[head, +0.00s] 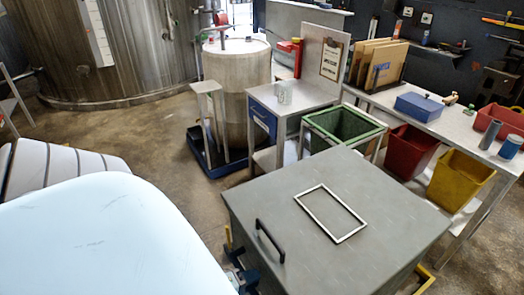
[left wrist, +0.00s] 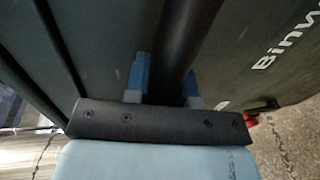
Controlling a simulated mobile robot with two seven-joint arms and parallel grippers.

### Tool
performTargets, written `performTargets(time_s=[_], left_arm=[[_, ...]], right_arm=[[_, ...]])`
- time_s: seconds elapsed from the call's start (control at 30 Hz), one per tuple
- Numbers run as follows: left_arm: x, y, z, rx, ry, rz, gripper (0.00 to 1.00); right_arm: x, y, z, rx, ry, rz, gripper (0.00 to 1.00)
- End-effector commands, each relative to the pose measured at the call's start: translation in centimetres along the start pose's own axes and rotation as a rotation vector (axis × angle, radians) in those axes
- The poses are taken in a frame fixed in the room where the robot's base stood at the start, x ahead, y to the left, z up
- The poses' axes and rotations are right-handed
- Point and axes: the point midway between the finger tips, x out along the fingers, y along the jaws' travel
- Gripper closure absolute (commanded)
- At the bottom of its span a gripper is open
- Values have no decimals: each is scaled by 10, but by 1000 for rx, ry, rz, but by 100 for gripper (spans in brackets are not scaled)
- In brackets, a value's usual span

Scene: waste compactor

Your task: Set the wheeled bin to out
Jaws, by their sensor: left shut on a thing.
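In the left wrist view, the wheeled bin (left wrist: 235,60) shows as a dark grey-green wall with pale lettering that starts "BinW". My left gripper (left wrist: 168,88) has its blue fingers on either side of a thick black bar (left wrist: 182,45) at this wall and is shut on it. In the head view, my left gripper (head: 242,278) is low at the left side of a grey cabinet (head: 400,215) with a black handle on top. The bin cannot be made out clearly there. My right gripper is not in view.
Yellow frame pieces (head: 424,279) show beside the cabinet's base. A green bin (head: 345,124), a red bin (head: 408,152) and a yellow bin (head: 460,180) stand behind it. A steel drum (head: 238,85) stands on a blue base farther back. The floor (head: 165,155) left of the cabinet is bare.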

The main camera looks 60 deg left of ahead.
Motion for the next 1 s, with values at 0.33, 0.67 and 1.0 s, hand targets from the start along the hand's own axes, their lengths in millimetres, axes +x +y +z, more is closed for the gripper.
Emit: performTargets(time_s=[0.33,0.67,1.0], left_arm=[[-9,-2,0,-1,0,0,100],[-9,-2,0,0,0,0,52],[-13,-2,0,0,0,0,52]], right_arm=[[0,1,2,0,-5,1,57],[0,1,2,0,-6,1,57],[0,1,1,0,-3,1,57]])
